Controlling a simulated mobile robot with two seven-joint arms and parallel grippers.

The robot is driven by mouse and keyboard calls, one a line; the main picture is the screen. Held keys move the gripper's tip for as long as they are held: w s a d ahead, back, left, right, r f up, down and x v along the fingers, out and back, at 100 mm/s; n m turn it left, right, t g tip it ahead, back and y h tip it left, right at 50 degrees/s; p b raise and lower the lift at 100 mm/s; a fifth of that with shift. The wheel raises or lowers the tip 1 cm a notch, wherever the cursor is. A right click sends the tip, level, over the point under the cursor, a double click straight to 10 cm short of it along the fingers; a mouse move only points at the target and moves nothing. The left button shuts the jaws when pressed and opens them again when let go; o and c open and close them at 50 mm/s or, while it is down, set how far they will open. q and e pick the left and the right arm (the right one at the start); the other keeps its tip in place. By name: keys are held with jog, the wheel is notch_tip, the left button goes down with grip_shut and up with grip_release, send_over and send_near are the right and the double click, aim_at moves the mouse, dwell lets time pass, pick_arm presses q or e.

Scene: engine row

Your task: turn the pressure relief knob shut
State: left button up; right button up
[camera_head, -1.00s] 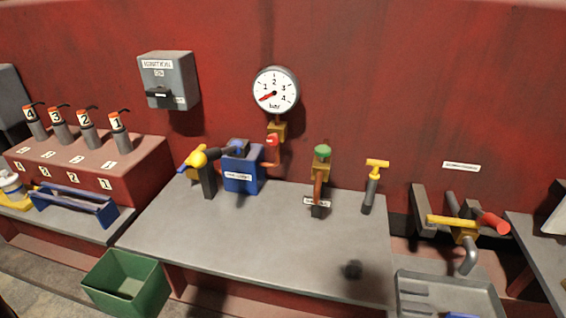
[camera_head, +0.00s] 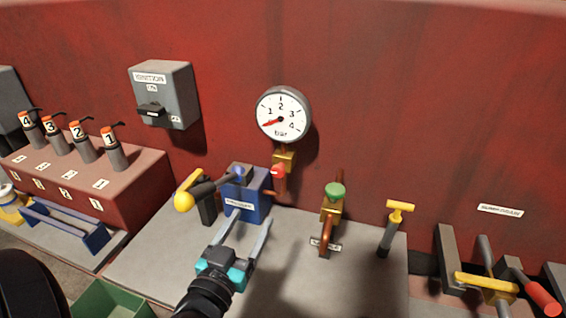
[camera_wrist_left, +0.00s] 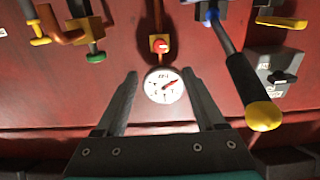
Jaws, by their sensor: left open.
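A red knob (camera_head: 278,171) sits on a brass fitting (camera_head: 284,158) under the round pressure gauge (camera_head: 283,113). A green knob (camera_head: 335,190) tops a brass and copper valve (camera_head: 327,228) to its right. No readable label shows which is the relief knob. The gauge needle points near the low end. My left gripper (camera_head: 245,226) is open and empty, in front of the blue box and below the red knob. In the left wrist view, inverted, the red knob (camera_wrist_left: 161,46) and gauge (camera_wrist_left: 163,86) appear beyond and between the open fingers (camera_wrist_left: 160,75). My right gripper is out of view.
A blue box (camera_head: 246,190) and a yellow-ended pump lever (camera_head: 190,197) stand close to the left gripper. A yellow T-handle (camera_head: 398,212) stands further right. A green bin (camera_head: 105,302) is at the lower left. The grey bench top (camera_head: 365,290) is clear at the front right.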

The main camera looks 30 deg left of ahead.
pick_arm(q)
jog(key=p, duration=0.1)
send_near(277, 172)
jog(key=x, duration=0.7)
jog(key=shift+w+a, duration=0.15)
jog(key=shift+w, duration=0.5)
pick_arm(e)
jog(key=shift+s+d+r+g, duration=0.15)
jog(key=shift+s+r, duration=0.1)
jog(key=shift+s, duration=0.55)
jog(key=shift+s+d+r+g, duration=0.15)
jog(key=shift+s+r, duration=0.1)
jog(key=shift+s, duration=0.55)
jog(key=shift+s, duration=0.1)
pick_arm(q)
grip_shut()
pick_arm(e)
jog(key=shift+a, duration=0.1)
